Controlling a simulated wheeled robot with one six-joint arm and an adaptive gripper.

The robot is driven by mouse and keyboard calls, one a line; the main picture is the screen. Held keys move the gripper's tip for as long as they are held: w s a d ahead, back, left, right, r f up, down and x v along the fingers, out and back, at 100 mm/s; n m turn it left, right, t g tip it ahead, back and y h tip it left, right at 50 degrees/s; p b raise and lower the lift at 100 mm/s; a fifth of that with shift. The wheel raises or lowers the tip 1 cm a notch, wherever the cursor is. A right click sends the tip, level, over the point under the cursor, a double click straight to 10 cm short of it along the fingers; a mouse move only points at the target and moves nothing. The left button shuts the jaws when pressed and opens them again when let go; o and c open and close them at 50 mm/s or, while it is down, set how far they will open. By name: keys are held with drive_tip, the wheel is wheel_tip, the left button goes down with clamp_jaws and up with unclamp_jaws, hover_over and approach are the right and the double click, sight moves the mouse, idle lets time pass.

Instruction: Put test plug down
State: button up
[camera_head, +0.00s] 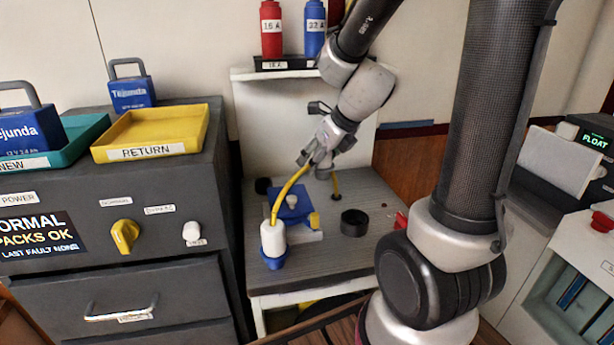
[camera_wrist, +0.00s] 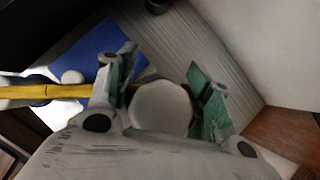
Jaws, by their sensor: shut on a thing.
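The test plug shows in the wrist view as a round white end (camera_wrist: 160,108) between my gripper's green-padded fingers. My gripper (camera_head: 320,165) is shut on it above the small grey table (camera_head: 345,262). In the head view the fingers mostly hide the plug. A yellow cable (camera_head: 287,192) arcs from the gripper down to a white cylinder with a blue base (camera_head: 273,240) at the table's front left. A short yellow piece (camera_head: 335,184) shows below the fingers, over a small dark round spot on the table; I cannot tell whether they touch.
A blue and yellow block (camera_head: 293,205) stands behind the white cylinder. A black ring (camera_head: 354,222) lies right of it. A shelf (camera_head: 280,72) with red and blue canisters rises behind. A dark cabinet with a yellow RETURN tray (camera_head: 152,132) stands left. Bare tabletop shows at the front right.

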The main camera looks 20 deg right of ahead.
drive_tip(key=w+d, duration=0.3)
drive_tip(key=w, duration=1)
drive_tip(key=shift+a+f, duration=0.15)
drive_tip(key=shift+f, duration=5.6)
drive_tip(key=shift+f, duration=0.1)
drive_tip(key=o, duration=1.1)
